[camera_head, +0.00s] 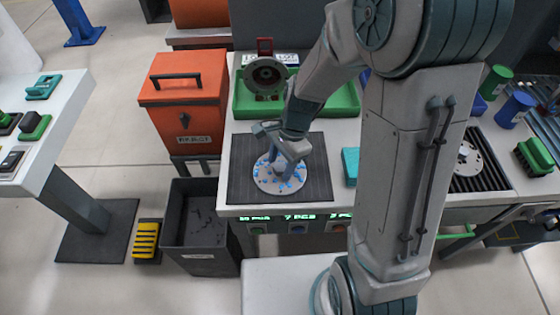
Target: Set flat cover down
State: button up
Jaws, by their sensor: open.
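A round pale flat cover (264,184) with blue marks around its face lies on a dark ribbed mat (313,187) on the workbench. My gripper (285,170) points down over the middle of the cover, with its fingers apart. The fingers and wrist hide part of the cover's centre. I cannot tell whether the fingertips touch it.
A green tray (345,101) holding a dark round part (267,75) stands behind the mat. A teal block (350,165) sits right of it. An orange box (184,90) and a dark open bin (195,222) stand left of the bench. Green and blue cylinders (514,110) stand at the right.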

jog(key=p+v, duration=0.1)
jog(key=v, duration=1.1)
jog(key=s+d+r+n+t+h, duration=0.2)
jog(key=s+d+r+n+t, duration=0.2)
jog(key=s+d+n, duration=0.5)
jog(key=s+r+n, duration=0.1)
jog(key=n, duration=0.2)
jog(key=shift+s+r+h, duration=0.2)
jog(key=shift+s+h, duration=0.1)
jog(key=shift+s, duration=0.1)
